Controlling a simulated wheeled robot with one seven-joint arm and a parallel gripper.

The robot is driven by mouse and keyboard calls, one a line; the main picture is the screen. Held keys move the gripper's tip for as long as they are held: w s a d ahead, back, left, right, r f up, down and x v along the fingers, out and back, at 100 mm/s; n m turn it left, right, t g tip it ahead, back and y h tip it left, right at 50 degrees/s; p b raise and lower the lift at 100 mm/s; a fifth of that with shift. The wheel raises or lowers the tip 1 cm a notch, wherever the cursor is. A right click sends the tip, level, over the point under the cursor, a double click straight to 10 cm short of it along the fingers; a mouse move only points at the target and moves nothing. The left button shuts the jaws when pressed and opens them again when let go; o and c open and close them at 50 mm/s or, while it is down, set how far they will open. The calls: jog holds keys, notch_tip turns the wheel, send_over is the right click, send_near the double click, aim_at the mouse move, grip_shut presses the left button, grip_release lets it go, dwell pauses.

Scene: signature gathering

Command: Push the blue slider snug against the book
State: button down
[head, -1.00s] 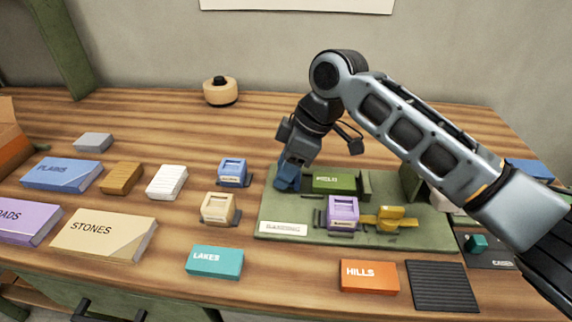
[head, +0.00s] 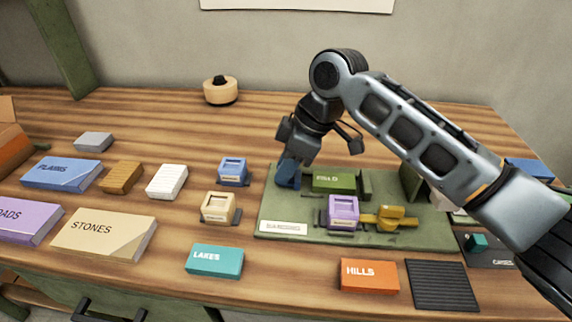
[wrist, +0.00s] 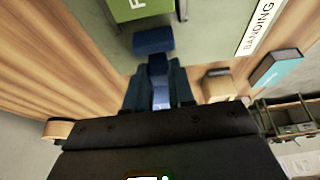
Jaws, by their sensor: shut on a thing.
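The blue slider (wrist: 153,41) sits on the green board (head: 375,234), at the left end of the green book (head: 335,183). In the wrist view a narrow strip of board shows between the slider and the book (wrist: 140,10), so they look close but apart. My gripper (wrist: 158,72) is shut on the slider's near part, its dark blue fingers pointing at the book. In the head view my gripper (head: 288,178) covers most of the slider, and the contact is hard to see there.
On the board are a purple holder (head: 342,209), a yellow clamp (head: 389,217) and a white label strip (head: 283,228). A blue holder (head: 233,172) and a tan holder (head: 218,207) stand left of the board. An orange block (head: 369,275) lies in front.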

aim_at(301, 176)
jog(key=shift+d+p, duration=0.4)
jog(key=shift+d, duration=1.55)
jog(key=c, duration=1)
grip_release()
jog(key=shift+d, duration=0.1)
jog(key=shift+o, duration=0.2)
jog(key=shift+v, duration=3.9)
